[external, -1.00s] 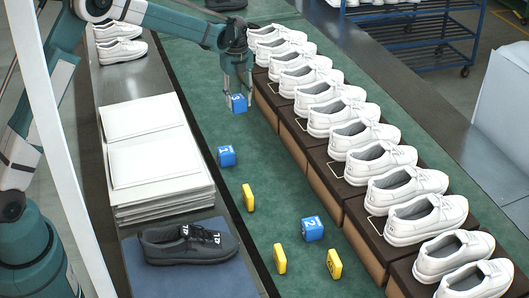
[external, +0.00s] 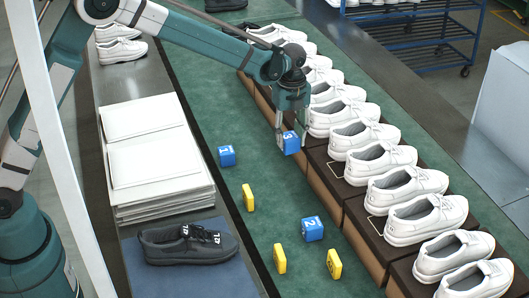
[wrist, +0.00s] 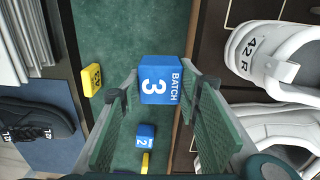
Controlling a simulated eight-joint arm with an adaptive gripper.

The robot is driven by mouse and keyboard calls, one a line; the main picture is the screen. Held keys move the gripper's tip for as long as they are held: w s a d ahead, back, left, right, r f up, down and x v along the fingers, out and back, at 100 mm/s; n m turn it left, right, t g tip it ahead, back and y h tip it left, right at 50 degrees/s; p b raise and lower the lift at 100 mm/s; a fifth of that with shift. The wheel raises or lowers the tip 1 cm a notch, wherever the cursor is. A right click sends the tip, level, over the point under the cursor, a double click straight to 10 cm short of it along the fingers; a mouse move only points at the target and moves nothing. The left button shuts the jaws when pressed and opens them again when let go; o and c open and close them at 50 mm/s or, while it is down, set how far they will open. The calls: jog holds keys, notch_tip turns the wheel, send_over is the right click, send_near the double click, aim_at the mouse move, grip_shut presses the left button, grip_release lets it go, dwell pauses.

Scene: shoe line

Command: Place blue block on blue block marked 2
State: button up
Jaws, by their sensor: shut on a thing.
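A blue block marked 3 (external: 289,143) is held in my gripper (external: 290,137), above the green belt beside the row of shoes. In the wrist view the held block (wrist: 161,79) reads "BATCH 3" and sits between the two finger pads. The blue block marked 2 (external: 312,229) stands on the green belt, lower in the external view and apart from the held block. A blue block marked 1 (external: 226,155) stands on the belt to the left.
Several yellow blocks stand on the belt, one left of centre (external: 248,197) and two near block 2 (external: 280,258) (external: 334,264). White shoes (external: 389,160) line dark boxes on the right. White stacked sheets (external: 158,165) and a dark shoe (external: 188,244) lie left.

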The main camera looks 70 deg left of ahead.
jog(key=d+r, duration=0.1)
jog(key=d, duration=1.3)
jog(key=r+p, duration=0.1)
jog(key=p, duration=0.1)
send_over(313, 223)
jog(key=shift+a+r+m, duration=0.1)
jog(key=shift+r+m, duration=0.1)
jog(key=shift+m, duration=0.1)
jog(key=shift+f+b, duration=0.4)
jog(key=shift+f, duration=2.75)
jog(key=shift+f, duration=1.9)
jog(key=shift+f+b, duration=0.2)
jog(key=shift+b, duration=0.1)
jog(key=o, duration=0.9)
jog(key=shift+r, duration=0.1)
